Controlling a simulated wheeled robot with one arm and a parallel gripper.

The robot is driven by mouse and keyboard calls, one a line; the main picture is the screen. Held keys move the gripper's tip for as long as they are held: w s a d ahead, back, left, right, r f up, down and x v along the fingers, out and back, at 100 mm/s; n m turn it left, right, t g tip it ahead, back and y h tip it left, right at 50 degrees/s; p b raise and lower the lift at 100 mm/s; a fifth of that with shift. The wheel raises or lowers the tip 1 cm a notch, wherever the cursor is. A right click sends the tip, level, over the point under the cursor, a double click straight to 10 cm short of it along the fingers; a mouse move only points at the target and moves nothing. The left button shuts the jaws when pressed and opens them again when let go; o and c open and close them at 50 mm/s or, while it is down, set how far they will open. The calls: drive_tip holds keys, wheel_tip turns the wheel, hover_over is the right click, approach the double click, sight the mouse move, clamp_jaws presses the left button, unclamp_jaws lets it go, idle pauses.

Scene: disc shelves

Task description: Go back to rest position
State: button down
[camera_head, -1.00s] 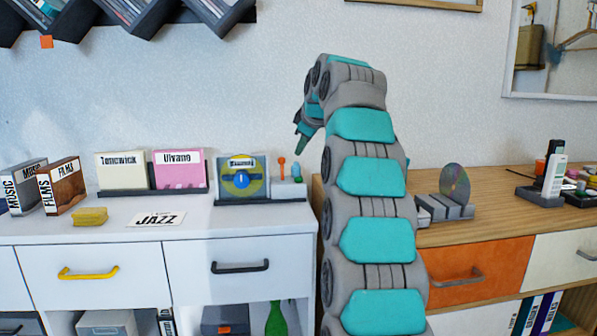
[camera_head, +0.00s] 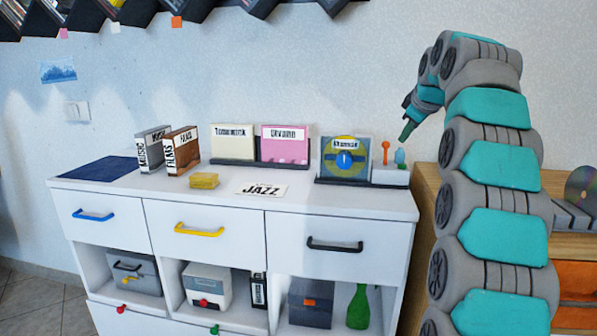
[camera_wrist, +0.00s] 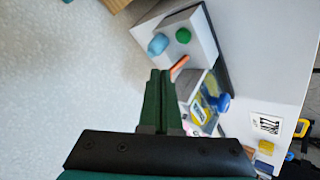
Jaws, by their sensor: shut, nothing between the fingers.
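My gripper (camera_head: 406,131) hangs in the air above the right end of the white cabinet (camera_head: 330,200), its dark green fingers pointing down and left. In the wrist view its fingers (camera_wrist: 159,82) are together with nothing between them. Below and left of it, a yellow disc with a blue centre (camera_head: 345,159) stands in a dark holder. A grey block (camera_head: 390,176) with an orange peg and a blue peg is just right of the disc. The gripper is apart from these things.
A wooden cabinet (camera_head: 428,185) stands at right. Shelves (camera_head: 135,10) hang above.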

drive_tip(key=s+a+f+g, duration=0.1)
drive_tip(key=s+a+f, duration=0.1)
drive_tip(key=s+a, duration=0.1)
drive_tip(key=s+a+f+m+g, duration=0.1)
drive_tip(key=s+a+f, duration=0.2)
drive_tip(key=s+a+f+g+y, duration=0.1)
drive_tip(key=s+a+f, duration=0.1)
drive_tip(key=a, duration=0.1)
drive_tip(key=shift+s+f+m, duration=0.35)
drive_tip(key=shift+s+m, duration=0.05)
drive_tip(key=s+a+f+m+g, duration=0.2)
drive_tip(key=s+f, duration=0.6)
drive_tip(key=s, duration=0.6)
drive_tip(key=s+a+f+m+g, duration=0.2)
drive_tip(key=s+f, duration=0.7)
drive_tip(key=s, duration=0.5)
drive_tip(key=s+a+f+m+g, duration=0.2)
drive_tip(key=s+a+f, duration=0.3)
drive_tip(key=s+f, duration=0.4)
drive_tip(key=s+g, duration=0.1)
drive_tip(key=s, duration=0.5)
drive_tip(key=shift+a+f+g, duration=0.25)
drive_tip(key=shift+a+g, duration=0.15)
drive_tip(key=shift+w, duration=0.15)
